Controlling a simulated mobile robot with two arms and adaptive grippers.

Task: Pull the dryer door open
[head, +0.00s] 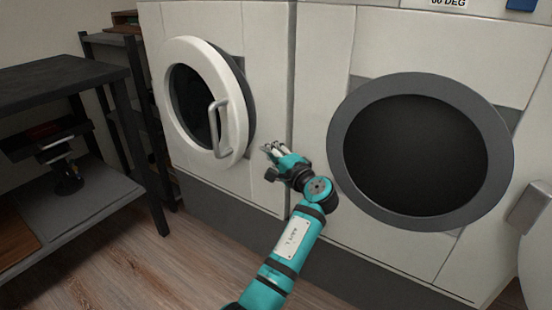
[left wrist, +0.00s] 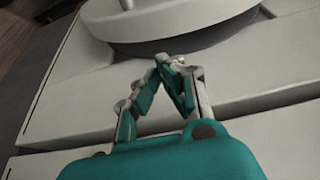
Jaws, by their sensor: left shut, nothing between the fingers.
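The left machine's round door (head: 238,118) has a white ring, dark glass and a grey bar handle (head: 214,128). Its dark side shows between the ring and the machine front; I cannot tell if it is slightly ajar. My left gripper (head: 270,152) is shut and empty, right of the door's lower right rim, apart from the handle. In the left wrist view, the closed fingertips (left wrist: 168,60) point toward the door's white rim (left wrist: 180,18) and its dark side. No label shows which machine is the dryer. My right gripper is out of view.
The right machine has a grey ring (head: 338,150) around a dark round opening. A white piece with a grey block (head: 528,207) juts in at the right edge. A dark shelf unit (head: 60,72) stands at left. Wooden floor (head: 150,260) is clear in front.

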